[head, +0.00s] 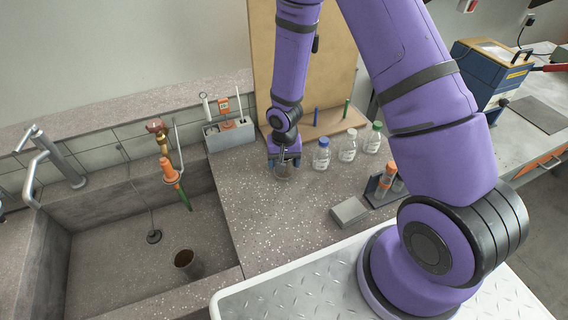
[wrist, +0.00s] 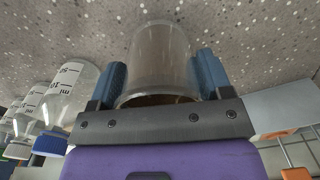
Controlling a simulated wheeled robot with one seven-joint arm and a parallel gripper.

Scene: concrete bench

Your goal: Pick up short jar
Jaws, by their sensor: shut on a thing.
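The short jar (wrist: 163,52) is a clear, see-through cylinder with an open rim. In the wrist view it sits between the two blue fingers of my gripper (wrist: 162,85), which is shut on its sides. In the head view my gripper (head: 285,161) points down at the bench behind the sink's right side, and the jar (head: 283,172) shows faintly below it, partly hidden by the fingers. I cannot tell whether the jar touches the bench.
Several capped bottles stand just right of the jar, the nearest with a blue cap (head: 321,154). A grey caddy (head: 230,135) stands to the left. A grey block (head: 349,212) and a rack (head: 385,187) stand nearer. The sink (head: 140,235) holds a brown cup (head: 187,262).

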